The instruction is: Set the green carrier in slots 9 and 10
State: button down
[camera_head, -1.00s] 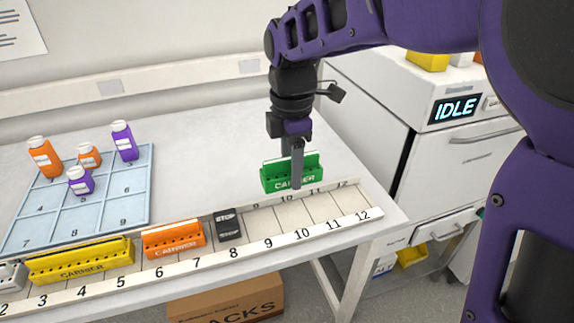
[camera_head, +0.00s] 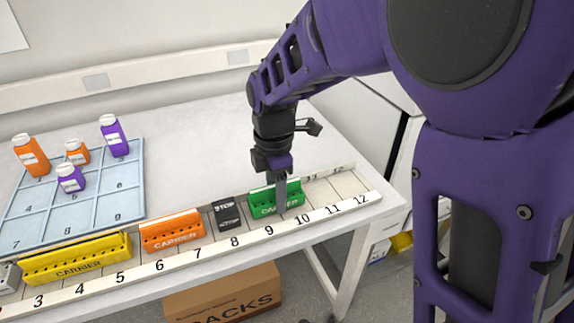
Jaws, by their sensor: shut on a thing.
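The green carrier (camera_head: 264,203) is in my gripper (camera_head: 281,205), which is shut on it from above. The carrier is upright and lies along the slot rail (camera_head: 342,204), over the slots labelled 9 and 10, just right of the black STOP block (camera_head: 227,215). I cannot tell whether it is fully down in the slots. My gripper hides part of the carrier's front and lettering.
An orange carrier (camera_head: 172,232) stands at slots 6 and 7, and a long yellow carrier (camera_head: 76,260) at about 3 to 5. Slots 11 and 12 are empty. A blue grid mat (camera_head: 104,202) with several bottles lies at left. A cardboard box (camera_head: 222,293) is below the table.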

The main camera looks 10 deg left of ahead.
jog(key=shift+f, duration=0.2)
jog(key=shift+f, duration=0.15)
jog(key=c, duration=0.6)
grip_release()
notch_tip(320, 180, up, 12)
jog(key=shift+r+p, duration=0.25)
jog(key=shift+p, duration=0.85)
